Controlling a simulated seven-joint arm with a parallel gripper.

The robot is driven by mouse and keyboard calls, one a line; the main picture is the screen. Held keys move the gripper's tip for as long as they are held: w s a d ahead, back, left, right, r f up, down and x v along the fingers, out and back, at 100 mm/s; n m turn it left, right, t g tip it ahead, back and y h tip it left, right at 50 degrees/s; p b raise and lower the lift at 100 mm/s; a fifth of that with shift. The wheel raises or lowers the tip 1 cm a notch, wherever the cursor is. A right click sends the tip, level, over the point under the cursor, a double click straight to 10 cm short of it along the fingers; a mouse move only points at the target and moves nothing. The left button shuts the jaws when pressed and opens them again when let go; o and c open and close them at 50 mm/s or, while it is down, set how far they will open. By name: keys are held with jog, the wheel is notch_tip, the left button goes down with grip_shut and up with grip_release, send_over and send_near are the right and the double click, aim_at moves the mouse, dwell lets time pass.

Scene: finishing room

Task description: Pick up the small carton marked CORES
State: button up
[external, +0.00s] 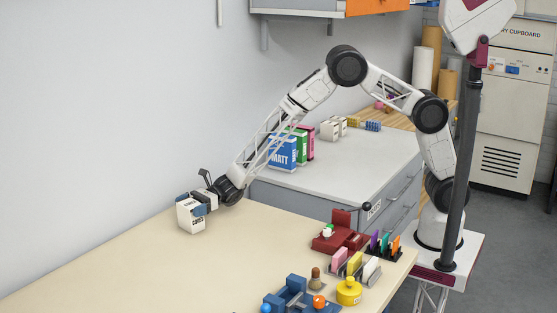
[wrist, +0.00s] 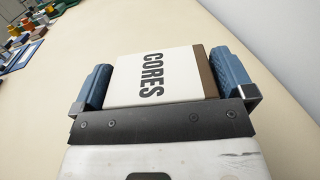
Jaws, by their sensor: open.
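The small carton marked CORES (external: 192,219) is white with dark lettering and stands near the wall end of the cream table in the external view. In the wrist view the carton (wrist: 152,76) shows its white CORES face and a brown side. My gripper (external: 197,202) is at the carton, with its blue jaws open. In the wrist view my gripper (wrist: 165,84) has one blue jaw on each side of the carton. A narrow gap shows by the left jaw; whether the right jaw touches the brown side I cannot tell. The carton's base is hidden in the wrist view.
The cream table (external: 110,260) is clear around the carton, with the wall close behind. A red fixture (external: 340,238), a yellow pot (external: 349,291) and a blue fixture (external: 290,293) stand towards the right. A blue MATT box (external: 283,152) stands on the grey cabinet behind.

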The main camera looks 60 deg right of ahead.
dwell(0.3)
jog(key=c, duration=0.8)
jog(key=shift+o, duration=0.2)
jog(key=shift+r, duration=0.1)
jog(key=shift+r, duration=0.75)
notch_tip(320, 180, up, 2)
jog(key=shift+r, duration=0.1)
jog(key=s+d+r, duration=0.1)
jog(key=s+d, duration=0.9)
jog(key=s, duration=0.2)
jog(key=shift+d, duration=0.25)
